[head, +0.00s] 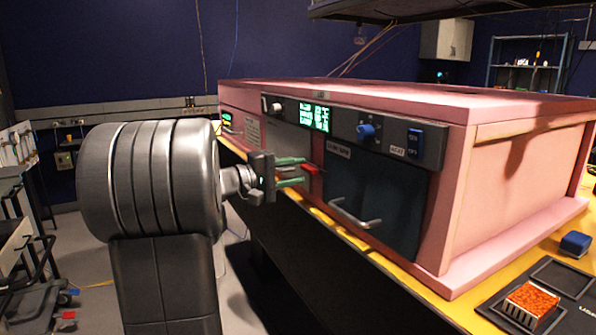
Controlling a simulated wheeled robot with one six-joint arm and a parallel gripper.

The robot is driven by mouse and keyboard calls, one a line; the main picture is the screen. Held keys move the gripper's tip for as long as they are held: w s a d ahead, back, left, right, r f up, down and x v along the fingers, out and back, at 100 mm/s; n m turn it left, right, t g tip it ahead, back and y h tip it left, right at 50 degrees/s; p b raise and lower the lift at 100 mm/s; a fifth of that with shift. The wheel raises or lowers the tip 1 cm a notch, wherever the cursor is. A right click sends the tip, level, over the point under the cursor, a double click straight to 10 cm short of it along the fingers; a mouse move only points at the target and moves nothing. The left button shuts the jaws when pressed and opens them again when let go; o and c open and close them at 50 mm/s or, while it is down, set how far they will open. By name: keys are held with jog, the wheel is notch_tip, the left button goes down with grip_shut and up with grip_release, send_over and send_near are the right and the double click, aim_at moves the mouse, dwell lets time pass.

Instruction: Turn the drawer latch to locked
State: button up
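A small red piece (311,170), which looks like the drawer latch, shows on the front of the pink enclosure (395,90). It is beside a grey front panel (288,145) and left of a dark door. Its exact angle is hard to tell at this size. My gripper (302,170) reaches toward it from the left, with two green-tipped fingers spread apart, one above the other. The fingertips appear just left of the red piece. I cannot tell whether they touch it. My arm and gripper hide part of the front left of the enclosure.
The dark door (390,195) has a light bar handle (353,214) that sticks out. Above are green displays (314,117), a blue knob (367,130) and a blue switch (414,143). A tray with orange granules (533,298) and a blue block (575,243) lie at right.

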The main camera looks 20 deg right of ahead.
jog(key=s+a+p, duration=0.1)
jog(key=a, duration=1.1)
jog(key=shift+a, duration=0.2)
jog(key=d, duration=0.9)
jog(key=w+d+b, duration=0.1)
jog(key=d, duration=0.4)
jog(key=shift+a, duration=0.2)
